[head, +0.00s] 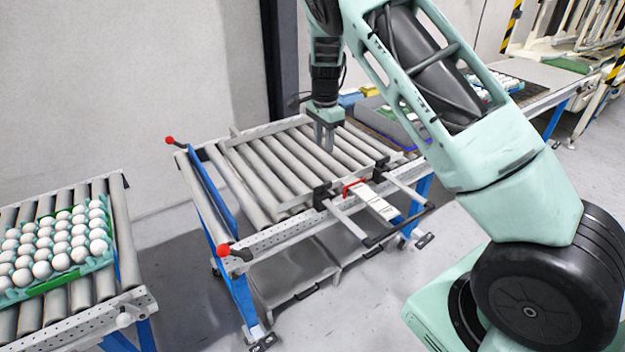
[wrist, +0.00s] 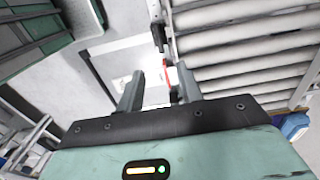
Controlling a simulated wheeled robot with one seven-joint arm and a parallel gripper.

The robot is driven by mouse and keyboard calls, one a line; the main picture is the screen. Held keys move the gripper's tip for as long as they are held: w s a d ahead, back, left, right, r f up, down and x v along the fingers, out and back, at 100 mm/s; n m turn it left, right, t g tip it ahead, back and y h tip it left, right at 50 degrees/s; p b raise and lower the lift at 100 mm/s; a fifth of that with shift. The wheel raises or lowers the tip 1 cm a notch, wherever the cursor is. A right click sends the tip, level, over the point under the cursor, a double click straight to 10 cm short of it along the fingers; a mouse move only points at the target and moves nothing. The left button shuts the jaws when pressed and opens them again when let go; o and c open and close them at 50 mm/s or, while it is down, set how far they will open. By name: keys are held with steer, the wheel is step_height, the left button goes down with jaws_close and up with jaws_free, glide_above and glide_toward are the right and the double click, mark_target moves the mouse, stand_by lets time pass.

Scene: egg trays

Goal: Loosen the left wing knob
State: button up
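My gripper (head: 324,138) points down above the roller table (head: 262,232). In the wrist view its two fingers (wrist: 160,88) are apart with nothing between them. Two black clamp-like blocks sit on the table's near rail, a left one (head: 322,196) and a right one (head: 381,172). Each has a metal bar sticking out toward the front. No wing shape is clear on either block, so I cannot tell the left wing knob apart. A black fitting (wrist: 158,38) and a red strip (wrist: 167,73) show beyond the fingers.
A red bracket (head: 353,187) and a white plate (head: 374,203) lie between the bars. Red ball ends (head: 223,250) stick out at the table's left. An egg tray (head: 38,289) sits on another roller table at left. Grey floor lies in front.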

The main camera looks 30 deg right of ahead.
mark_target(323, 184)
step_height(323, 184, down, 17)
steer(key=p, duration=0.4)
steer(key=shift+s+r, duration=0.1)
jaws_close()
